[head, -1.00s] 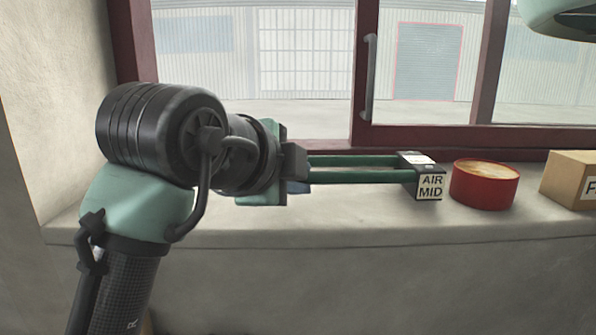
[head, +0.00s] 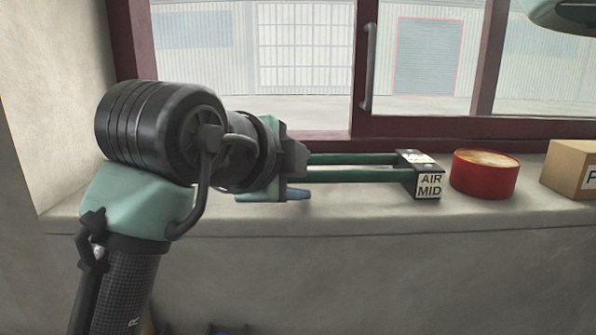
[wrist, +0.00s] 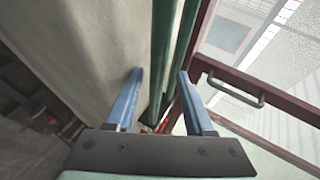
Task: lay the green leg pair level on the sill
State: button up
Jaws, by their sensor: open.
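The green leg pair (head: 355,167) runs as two parallel bars, looking level, above the sill (head: 360,215) from my gripper (head: 297,194) to a black block (head: 420,178) marked "AIR MID". The near ends are hidden behind my wrist, and I cannot tell whether the bars touch the sill. In the wrist view my gripper (wrist: 160,74) is open, with two blue fingers spread. There the green bars (wrist: 163,50) pass between and beyond the fingers, nearer the right one. I see no finger clamped on them.
A red tin (head: 484,176) stands right of the black block, and a cardboard box (head: 572,168) stands beyond it. The dark red window frame (head: 450,137) borders the back of the sill. The front strip of the sill is clear.

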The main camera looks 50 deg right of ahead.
jog(key=b+v, duration=0.4)
jog(key=v, duration=0.9)
jog(key=w+a+r+n+t+h, duration=0.1)
jog(key=w+a+r+n+t, duration=0.6)
jog(key=n+t, duration=0.7)
jog(key=s+a+n+t+y, duration=0.3)
jog(key=a+n+t+y, duration=0.1)
jog(key=a+n+y, duration=0.2)
jog(key=s+a+n+t+y, duration=0.3)
jog(key=a+n+t+y, duration=0.2)
jog(key=a+n+y, duration=0.2)
jog(key=a+n, duration=0.2)
jog(key=n, duration=0.1)
jog(key=shift+a, duration=0.2)
